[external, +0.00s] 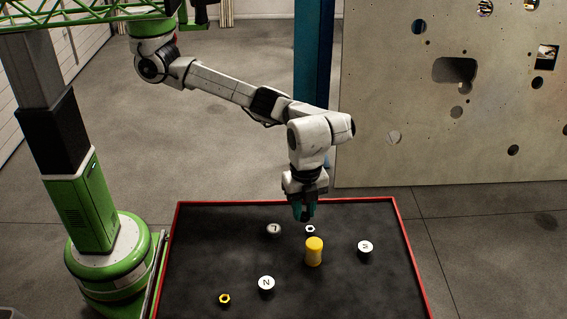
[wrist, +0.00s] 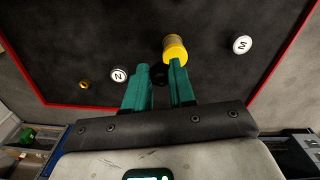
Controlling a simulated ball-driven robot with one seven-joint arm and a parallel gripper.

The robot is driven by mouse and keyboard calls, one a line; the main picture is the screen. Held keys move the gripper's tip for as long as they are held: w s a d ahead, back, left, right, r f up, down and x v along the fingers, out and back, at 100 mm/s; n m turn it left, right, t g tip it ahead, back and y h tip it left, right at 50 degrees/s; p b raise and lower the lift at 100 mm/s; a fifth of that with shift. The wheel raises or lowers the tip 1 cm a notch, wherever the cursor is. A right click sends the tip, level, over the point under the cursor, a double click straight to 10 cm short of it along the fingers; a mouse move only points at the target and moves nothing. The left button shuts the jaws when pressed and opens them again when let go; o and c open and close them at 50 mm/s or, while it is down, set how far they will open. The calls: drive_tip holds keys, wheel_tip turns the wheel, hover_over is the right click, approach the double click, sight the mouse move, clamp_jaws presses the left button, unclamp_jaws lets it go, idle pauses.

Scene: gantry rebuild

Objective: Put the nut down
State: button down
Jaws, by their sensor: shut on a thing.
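A small white nut (external: 310,229) with a dark centre shows right at the tips of my gripper (external: 304,216) in the external view. My gripper points down over the back part of the black tray and is shut on the nut. In the wrist view a dark round shape (wrist: 158,75) sits between the two green fingers, in shadow; its details are not clear. Whether the nut touches the tray I cannot tell. A yellow nut (external: 224,298) lies near the tray's front left; it also shows in the wrist view (wrist: 84,85).
The black tray (external: 200,255) has a red rim. On it stand a yellow cylinder (external: 314,251) close to my gripper, a grey lettered piece (external: 274,229), and two white-topped lettered pieces, one front (external: 266,284), one right (external: 365,247).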

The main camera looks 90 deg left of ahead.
sight(318, 220)
drive_tip(key=w+f, duration=0.1)
drive_tip(key=d+f, duration=0.1)
drive_tip(key=w+f, duration=0.1)
drive_tip(key=shift+w+d+f+p, duration=0.3)
drive_tip(key=shift+w+f, duration=0.05)
drive_tip(key=shift+f, duration=0.05)
drive_tip(key=shift+f+p, duration=0.45)
drive_tip(key=shift+f, duration=1.05)
drive_tip(key=c, duration=0.9)
unclamp_jaws()
drive_tip(key=shift+f, duration=0.1)
drive_tip(key=shift+c, duration=0.2)
wheel_tip(318, 220, up, 12)
drive_tip(key=b, duration=0.2)
